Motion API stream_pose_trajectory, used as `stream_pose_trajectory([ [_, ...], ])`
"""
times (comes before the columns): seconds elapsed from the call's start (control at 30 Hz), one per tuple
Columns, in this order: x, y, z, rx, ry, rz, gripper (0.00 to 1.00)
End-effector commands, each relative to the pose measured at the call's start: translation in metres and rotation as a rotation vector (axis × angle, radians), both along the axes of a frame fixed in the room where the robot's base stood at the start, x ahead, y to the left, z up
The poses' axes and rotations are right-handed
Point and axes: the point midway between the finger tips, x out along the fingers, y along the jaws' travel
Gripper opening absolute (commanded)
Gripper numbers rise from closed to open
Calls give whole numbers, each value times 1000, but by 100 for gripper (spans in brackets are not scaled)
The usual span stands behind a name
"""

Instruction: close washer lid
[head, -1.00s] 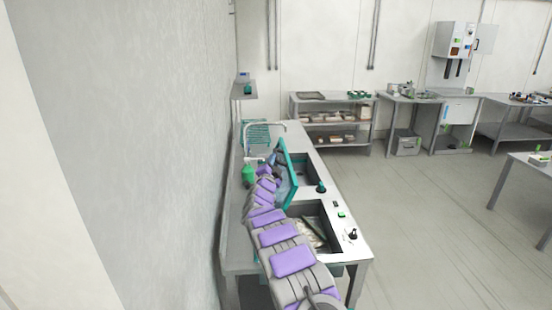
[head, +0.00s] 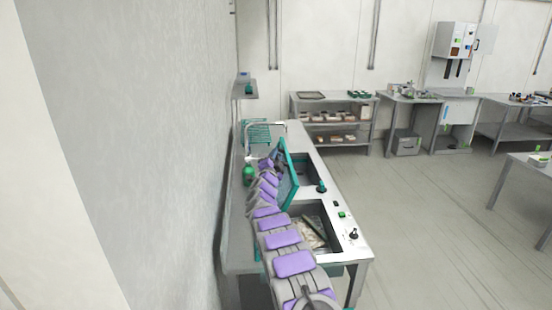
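The washer lid (head: 288,174) is a teal-framed panel standing raised and tilted over the steel counter. It is hinged beside a dark sunken basin (head: 304,172). My grey and purple arm reaches along the counter from the front, and its far end is at the left, back side of the lid. My gripper (head: 268,162) is small and partly hidden behind the lid. I cannot tell whether it touches the lid or whether its fingers are open.
The steel counter (head: 325,190) runs along the left wall. A second basin (head: 319,225) in front holds long items. A green bottle (head: 249,175) stands left of my arm, and a teal-topped item (head: 321,187) stands right of the lid.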

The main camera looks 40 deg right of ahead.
Motion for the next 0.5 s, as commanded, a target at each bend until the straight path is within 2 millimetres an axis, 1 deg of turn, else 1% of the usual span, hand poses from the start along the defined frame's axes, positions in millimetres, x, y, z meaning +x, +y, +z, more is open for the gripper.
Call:
stream_pose_trajectory([
  [0.03,0,1,1,-1,-1,1,17],
  [0.2,0,0,1,-1,-2,1,1],
  [0.5,-1,-1,1,0,-2,0,0],
])
